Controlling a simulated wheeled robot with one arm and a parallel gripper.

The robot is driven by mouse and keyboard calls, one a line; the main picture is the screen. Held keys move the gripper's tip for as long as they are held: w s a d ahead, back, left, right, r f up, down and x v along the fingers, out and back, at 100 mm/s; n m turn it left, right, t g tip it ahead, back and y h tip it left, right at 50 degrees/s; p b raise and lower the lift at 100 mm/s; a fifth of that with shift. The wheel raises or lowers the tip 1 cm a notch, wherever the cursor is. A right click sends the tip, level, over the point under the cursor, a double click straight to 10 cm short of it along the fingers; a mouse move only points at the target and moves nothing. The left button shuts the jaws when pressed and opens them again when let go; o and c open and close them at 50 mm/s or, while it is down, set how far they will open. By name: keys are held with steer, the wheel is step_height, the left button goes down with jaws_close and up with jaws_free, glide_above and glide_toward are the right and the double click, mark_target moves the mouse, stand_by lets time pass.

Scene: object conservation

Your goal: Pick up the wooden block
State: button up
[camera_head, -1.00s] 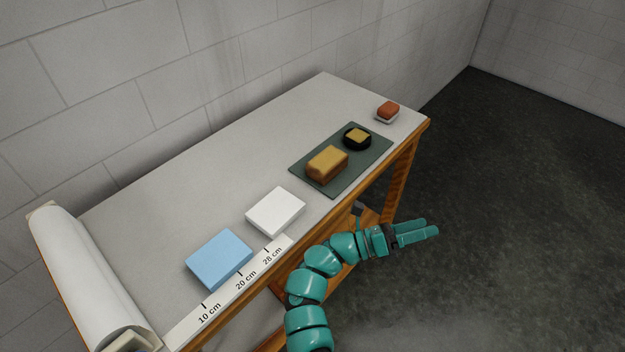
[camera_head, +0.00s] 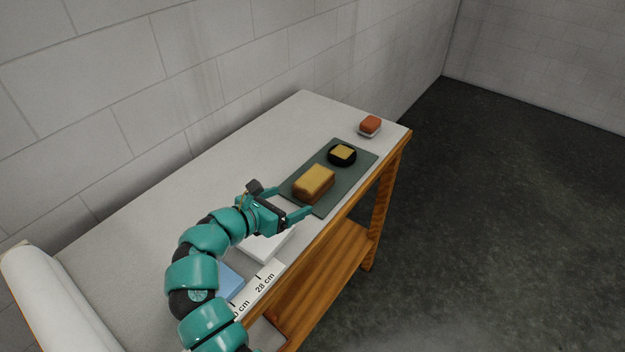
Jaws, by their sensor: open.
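The wooden block (camera_head: 314,182) is a golden-brown rectangular block. It lies on a dark green mat (camera_head: 322,207) on the table. My gripper (camera_head: 287,199) is open and empty. Its two fingers point toward the block from the left, one on the far side and one toward the table's front edge. The fingertips look close to the block's near end; I cannot tell the exact gap or their height.
A black round dish (camera_head: 342,156) with a yellow piece stands behind the block on the mat. A reddish block on a white dish (camera_head: 369,126) sits at the table's far end. A white box (camera_head: 268,246) and a blue box (camera_head: 229,281) lie partly under my arm. A paper roll (camera_head: 50,300) is at the left.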

steer(key=a, duration=0.1)
steer(key=a+r+y, duration=0.1)
steer(key=a, duration=0.1)
steer(key=shift+w, duration=0.15)
steer(key=shift+w+a+y, duration=0.15)
steer(key=shift+a+y, duration=0.1)
steer(key=shift+y, duration=0.05)
steer(key=p, duration=0.6)
glide_toward(312, 179)
steer(key=x, duration=0.5)
steer(key=shift+a+f, duration=0.15)
steer(key=shift+f, duration=0.05)
steer(key=shift+w+d+t+p, duration=0.3)
steer(key=p+x, duration=0.2)
steer(key=x, duration=0.2)
steer(key=shift+s+d+p, duration=0.15)
steer(key=shift+p, duration=0.25)
steer(key=shift+w+d+f, duration=0.15)
steer(key=shift+w+f, duration=0.05)
steer(key=shift+f, duration=0.2)
steer(key=c, duration=1.2)
step_height(312, 179, up, 28)
steer(key=b, duration=0.9)
